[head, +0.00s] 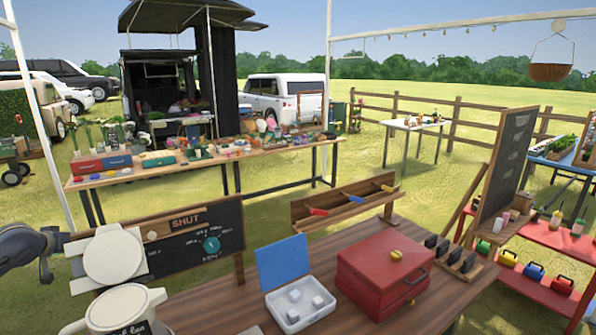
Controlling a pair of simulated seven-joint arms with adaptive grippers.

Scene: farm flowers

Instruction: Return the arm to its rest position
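My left arm comes in at the left edge, with the dark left gripper (48,256) at its end. It is beside a white round piece (113,262) with side tabs and appears apart from it, though I cannot be sure. Its fingers are small and partly turned away, so I cannot tell whether they are open or shut. Nothing is clearly held in it. My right gripper is not in view.
Below that piece is a white round vessel (122,308) with lettering. The wooden table (225,294) also holds a chalkboard marked SHUT (196,240), an open white tray (300,318) with a blue lid (283,262), and a red box (372,275). A tall chalkboard (503,165) stands right.

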